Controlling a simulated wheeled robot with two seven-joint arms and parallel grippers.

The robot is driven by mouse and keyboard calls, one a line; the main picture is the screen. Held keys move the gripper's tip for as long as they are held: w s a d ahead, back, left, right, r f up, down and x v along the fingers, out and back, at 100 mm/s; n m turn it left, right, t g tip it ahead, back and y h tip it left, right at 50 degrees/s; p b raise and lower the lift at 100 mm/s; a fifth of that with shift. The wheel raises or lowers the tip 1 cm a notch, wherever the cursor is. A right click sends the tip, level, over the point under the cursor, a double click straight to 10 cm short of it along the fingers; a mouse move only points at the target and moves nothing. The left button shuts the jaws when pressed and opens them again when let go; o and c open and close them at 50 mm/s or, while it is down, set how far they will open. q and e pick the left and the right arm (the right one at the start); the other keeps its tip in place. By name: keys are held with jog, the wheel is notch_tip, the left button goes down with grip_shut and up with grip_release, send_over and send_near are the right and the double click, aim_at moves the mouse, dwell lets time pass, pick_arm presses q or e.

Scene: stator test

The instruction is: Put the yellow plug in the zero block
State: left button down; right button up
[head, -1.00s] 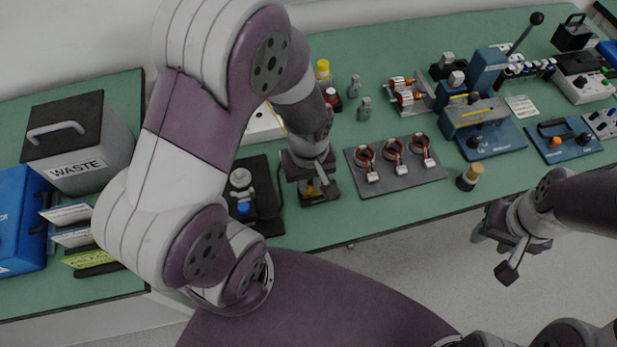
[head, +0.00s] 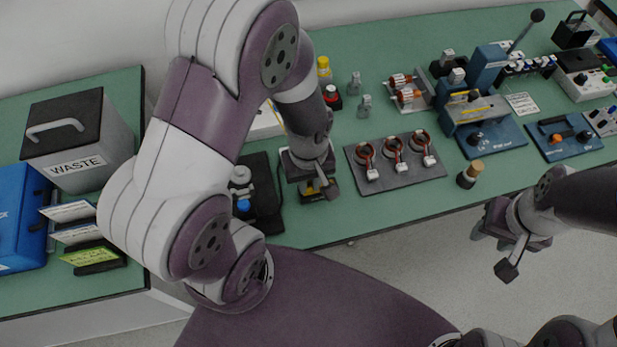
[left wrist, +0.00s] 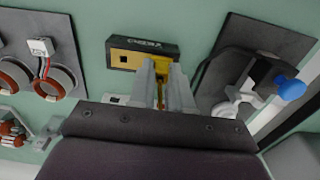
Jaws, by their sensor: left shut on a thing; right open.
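My left gripper (left wrist: 165,75) is shut on the yellow plug (left wrist: 172,77), which shows between its two fingers in the left wrist view. The zero block (left wrist: 130,52), a small black block with a yellow face and dark holes, lies just beyond the fingertips. The fingers overlap its right end, and I cannot tell whether the plug is in a hole or only close to the block. In the head view my left gripper (head: 318,188) is over the block near the table's front edge and mostly hides it. My right gripper (head: 505,235) is open and empty, off the table's front edge.
A black fixture with a blue knob (head: 243,205) stands close to the left of my left gripper. A grey plate with several copper-wound rings (head: 400,178) lies to its right. A wood-topped dark cylinder (head: 470,174) and a blue press (head: 480,110) stand further right.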

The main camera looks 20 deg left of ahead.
pick_arm(q)
jog(key=c, duration=1)
grip_release()
notch_tip(320, 180, up, 13)
jog(key=shift+f+p, duration=0.15)
jog(key=shift+p, duration=0.6)
